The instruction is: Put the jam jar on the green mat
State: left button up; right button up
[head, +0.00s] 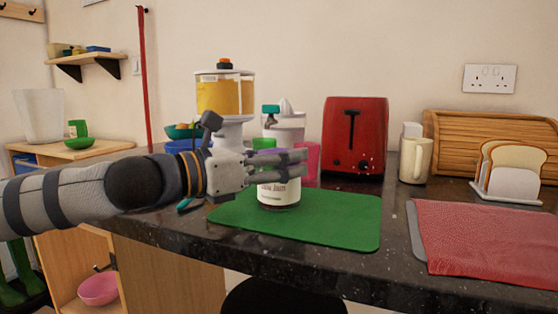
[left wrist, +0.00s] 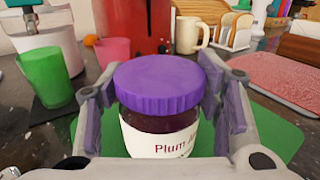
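The jam jar (left wrist: 160,128) has a purple lid, dark contents and a white label reading "Plum". In the head view the jar (head: 279,194) stands upright on the green mat (head: 335,222), near its left-middle part, and its top is hidden behind my left gripper. My left gripper (head: 303,163) reaches in level from the left at the jar's upper part. In the left wrist view its two fingers stand on either side of the jar, with narrow gaps showing between the fingers and the glass. My right gripper is not in view.
A red toaster (head: 355,137) stands behind the mat. A cream mug (head: 415,160), a toast rack (head: 509,172) and a red cloth (head: 487,240) are to the right. A green cup (left wrist: 47,77) and a pink cup (left wrist: 115,50) stand close behind the jar. The mat's right part is clear.

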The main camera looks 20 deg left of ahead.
pick_arm(q)
jog(key=o, duration=0.4)
jog(key=shift+c, duration=0.2)
jog(key=shift+r, duration=0.15)
jog(key=shift+s+a+r+p, duration=0.15)
jog(key=shift+s+a+p, duration=0.1)
jog(key=shift+s+p, duration=0.1)
jog(key=v, duration=0.2)
jog(key=p+v, duration=0.1)
jog(key=v, duration=0.1)
jog(key=p+v, duration=0.1)
jog(key=v, duration=0.1)
jog(key=shift+s+a+r, duration=0.1)
jog(key=shift+a+r, duration=0.05)
jog(key=shift+r, duration=0.15)
jog(key=p+v, duration=0.3)
jog(key=v, duration=0.1)
jog(key=shift+s+a, duration=0.15)
jog(key=shift+s, duration=0.1)
jog(key=shift+s+a+f, duration=0.1)
jog(key=shift+s+f, duration=0.05)
jog(key=shift+f, duration=0.3)
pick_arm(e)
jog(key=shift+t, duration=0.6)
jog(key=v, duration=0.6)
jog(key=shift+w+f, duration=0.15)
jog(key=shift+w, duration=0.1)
